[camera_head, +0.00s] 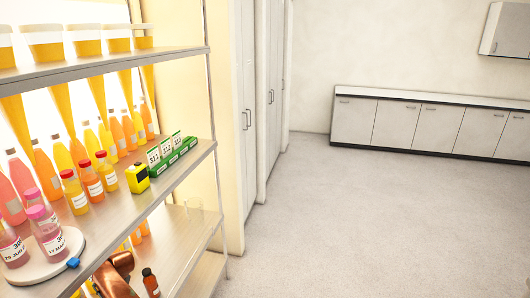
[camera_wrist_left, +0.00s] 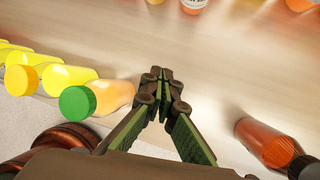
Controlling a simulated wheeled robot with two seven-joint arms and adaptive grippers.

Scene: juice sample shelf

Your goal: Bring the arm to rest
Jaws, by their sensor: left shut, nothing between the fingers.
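My left gripper (camera_wrist_left: 160,75) is shut and empty in the left wrist view, its two dark green-padded fingers meeting at the tips over a pale shelf board (camera_wrist_left: 130,35). A copper-brown part of my left arm (camera_head: 116,277) shows at the bottom of the head view, beside the lower shelf; its fingertips are hidden there. An amber bottle with a dark cap (camera_head: 151,283) stands close to the arm; what looks like the same bottle is right of the fingers in the wrist view (camera_wrist_left: 268,142). My right gripper is not in view.
A bottle with a green cap (camera_wrist_left: 78,101) and several yellow bottles (camera_wrist_left: 70,76) lie left of the fingers in the wrist view. The upper shelf (camera_head: 185,165) holds juice bottles, a yellow timer (camera_head: 137,178) and a white round stand (camera_head: 40,268). The floor (camera_head: 370,220) to the right is clear.

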